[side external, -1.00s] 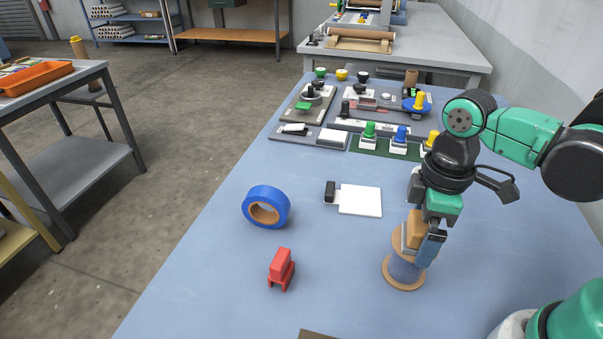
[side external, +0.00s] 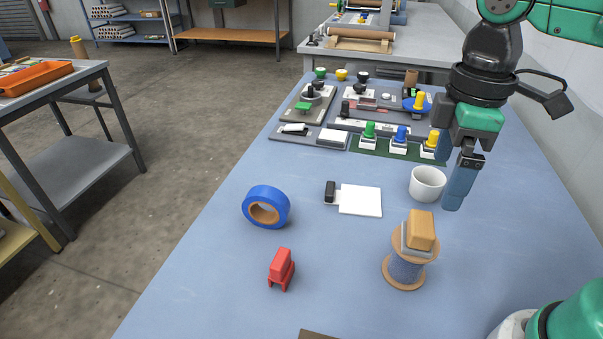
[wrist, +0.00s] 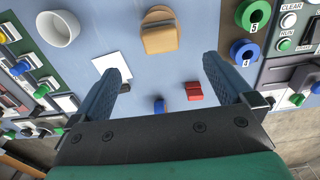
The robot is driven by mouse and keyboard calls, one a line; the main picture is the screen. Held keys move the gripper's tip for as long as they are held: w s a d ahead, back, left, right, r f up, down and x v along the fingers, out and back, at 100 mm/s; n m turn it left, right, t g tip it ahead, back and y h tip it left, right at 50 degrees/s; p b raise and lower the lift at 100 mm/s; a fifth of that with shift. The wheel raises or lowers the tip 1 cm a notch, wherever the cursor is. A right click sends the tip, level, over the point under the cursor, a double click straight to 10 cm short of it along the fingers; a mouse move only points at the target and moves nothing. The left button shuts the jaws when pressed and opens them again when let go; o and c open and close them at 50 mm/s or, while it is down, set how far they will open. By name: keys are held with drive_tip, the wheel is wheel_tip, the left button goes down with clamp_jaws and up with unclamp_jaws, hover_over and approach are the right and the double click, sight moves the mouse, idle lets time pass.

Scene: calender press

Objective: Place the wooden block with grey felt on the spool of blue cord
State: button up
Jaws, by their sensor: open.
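The wooden block with grey felt (side external: 421,230) rests on the top flange of the spool of blue cord (side external: 405,268), its felt side down. The spool stands upright on the blue table. In the wrist view the block (wrist: 159,36) shows at the top centre, hiding most of the spool's flange. My gripper (side external: 455,195) is open and empty, above and behind the block, apart from it. In the wrist view its two fingers (wrist: 170,75) are spread wide with nothing between them.
A white cup (side external: 427,184) stands behind the spool. A white pad with a black handle (side external: 360,200), a blue tape roll (side external: 266,207) and a red clip-like piece (side external: 281,269) lie to the left. Control panels with buttons (side external: 385,140) fill the table's back.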

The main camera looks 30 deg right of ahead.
drive_tip(key=w+d+f+m+t, duration=0.3)
drive_tip(key=w+f+m+t, duration=0.2)
drive_tip(key=m+t, duration=0.2)
drive_tip(key=shift+d+m, duration=0.3)
drive_tip(key=shift+m, duration=0.7)
